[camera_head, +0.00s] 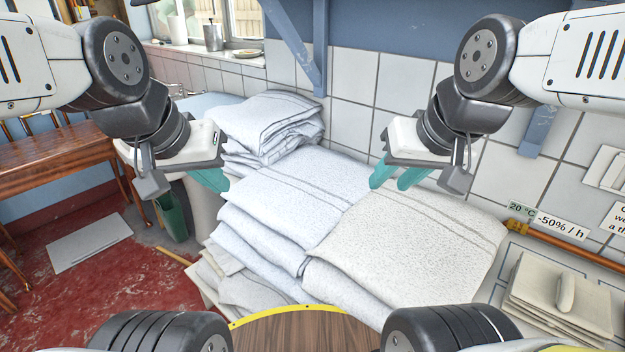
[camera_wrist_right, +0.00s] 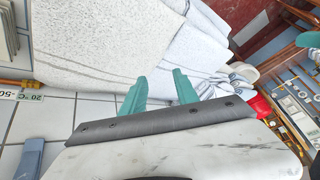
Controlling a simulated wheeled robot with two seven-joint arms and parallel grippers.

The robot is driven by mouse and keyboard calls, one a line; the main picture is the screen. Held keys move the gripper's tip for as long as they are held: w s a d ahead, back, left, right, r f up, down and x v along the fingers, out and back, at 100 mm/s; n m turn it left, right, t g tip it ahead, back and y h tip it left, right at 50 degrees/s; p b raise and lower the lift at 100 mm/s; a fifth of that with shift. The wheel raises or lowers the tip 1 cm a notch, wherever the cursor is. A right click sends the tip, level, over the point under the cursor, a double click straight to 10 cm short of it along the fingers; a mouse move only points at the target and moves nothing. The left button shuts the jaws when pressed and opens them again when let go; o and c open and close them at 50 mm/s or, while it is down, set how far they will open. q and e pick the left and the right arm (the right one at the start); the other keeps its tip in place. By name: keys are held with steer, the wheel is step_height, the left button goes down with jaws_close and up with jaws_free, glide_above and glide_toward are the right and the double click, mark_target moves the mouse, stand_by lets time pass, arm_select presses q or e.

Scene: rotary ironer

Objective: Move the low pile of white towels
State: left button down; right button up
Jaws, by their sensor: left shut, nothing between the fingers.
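Folded towels lie in neighbouring piles along the tiled wall. An off-white pile with grey stripes (camera_head: 405,245) is at the right front. A bluish-white pile (camera_head: 285,205) is in the middle, and another (camera_head: 268,125) stands at the back. I cannot tell for sure which is the low pile. My right gripper (camera_head: 396,180) is open and empty, its teal fingers apart above the far edges of the middle and right piles. The right wrist view shows its fingers (camera_wrist_right: 159,78) in front of the towels (camera_wrist_right: 100,40). My left gripper (camera_head: 212,180) is shut and empty, left of the middle pile.
A stack of beige, flat pieces (camera_head: 560,300) is at the right front. A copper pipe (camera_head: 560,238) runs along the wall. A blue bracket (camera_head: 305,50) projects above the back pile. A green bin (camera_head: 173,218) and wooden table (camera_head: 60,165) stand left; red floor (camera_head: 130,285) lies open.

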steer(key=c, duration=0.3)
steer(key=shift+w+a, duration=0.15)
steer(key=shift+w, duration=0.1)
steer(key=c, duration=0.3)
steer(key=w+a, duration=0.1)
steer(key=w+a+m+g, duration=0.1)
steer(key=w+a, duration=0.1)
steer(key=w+a+m+g, duration=0.1)
steer(key=w, duration=0.1)
steer(key=shift+a+f, duration=0.15)
steer(key=shift+f, duration=0.15)
jaws_close()
steer(key=m+g+h, duration=0.2)
steer(key=m+g, duration=0.2)
steer(key=m, duration=0.3)
glide_above(267, 223)
steer(key=s+a, duration=0.2)
steer(key=s, duration=0.4)
step_height(267, 223, down, 14)
steer(key=shift+w+d+f, duration=0.45)
steer(key=shift+w+f, duration=0.15)
steer(key=shift+f, duration=1.1)
steer(key=shift+w+d+f, duration=0.4)
steer(key=shift+w+f, duration=0.15)
steer(key=shift+f, duration=1.15)
steer(key=shift+w+d+f, duration=0.45)
steer(key=shift+w+f, duration=0.15)
steer(key=shift+f, duration=1.1)
